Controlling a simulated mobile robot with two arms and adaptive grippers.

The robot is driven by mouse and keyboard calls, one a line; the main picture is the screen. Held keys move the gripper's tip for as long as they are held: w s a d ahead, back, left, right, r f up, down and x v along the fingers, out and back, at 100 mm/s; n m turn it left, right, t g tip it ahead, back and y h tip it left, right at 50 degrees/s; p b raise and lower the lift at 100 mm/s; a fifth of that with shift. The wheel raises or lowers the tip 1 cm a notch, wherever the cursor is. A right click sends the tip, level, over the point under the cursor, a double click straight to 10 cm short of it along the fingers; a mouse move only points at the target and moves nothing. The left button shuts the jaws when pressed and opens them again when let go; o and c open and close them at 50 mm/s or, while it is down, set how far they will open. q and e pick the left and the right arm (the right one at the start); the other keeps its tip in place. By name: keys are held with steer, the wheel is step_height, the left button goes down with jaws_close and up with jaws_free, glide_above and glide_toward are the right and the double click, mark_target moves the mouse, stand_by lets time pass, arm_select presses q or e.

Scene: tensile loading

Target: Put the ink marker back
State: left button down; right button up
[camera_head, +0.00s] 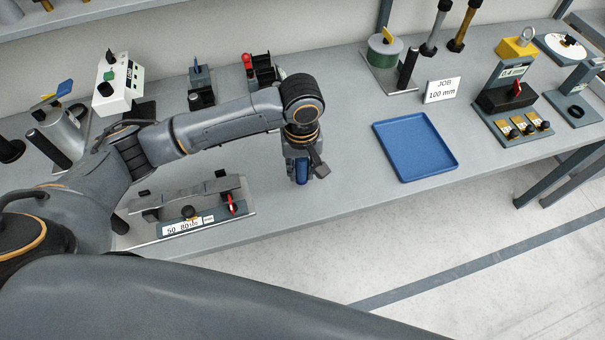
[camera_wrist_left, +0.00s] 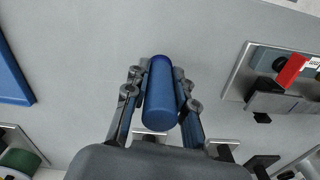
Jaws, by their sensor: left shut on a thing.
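The ink marker (camera_wrist_left: 160,95) is a blue cylinder. My left gripper (camera_wrist_left: 160,88) is shut on it, with fingers on both sides, as the left wrist view shows. In the head view, the marker (camera_head: 300,171) hangs below my left gripper (camera_head: 303,166), over the front part of the grey bench between the marking fixture and the blue tray. I cannot tell whether its lower end touches the bench. My right gripper is not in view.
A blue tray (camera_head: 415,147) lies right of my gripper. A fixture labelled 50 80 (camera_head: 190,205) with a red lever stands left. Several devices line the back. A JOB 100 mm card (camera_head: 442,90) stands behind the tray. The bench front between fixture and tray is clear.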

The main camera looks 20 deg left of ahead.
mark_target(302, 177)
arm_select(q)
steer(key=f, duration=0.2)
steer(key=f+p, duration=0.1)
steer(key=shift+w+f, duration=0.3)
steer(key=shift+d+f, duration=0.1)
steer(key=shift+f, duration=0.05)
steer(key=c, duration=1.1)
jaws_free()
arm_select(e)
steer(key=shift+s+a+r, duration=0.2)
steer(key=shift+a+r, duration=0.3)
arm_select(q)
step_height(302, 177, up, 12)
steer(key=shift+r+b, duration=0.15)
steer(key=shift+b, duration=0.6)
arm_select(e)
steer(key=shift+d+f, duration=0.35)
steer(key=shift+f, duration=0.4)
arm_select(q)
steer(key=shift+s, duration=0.1)
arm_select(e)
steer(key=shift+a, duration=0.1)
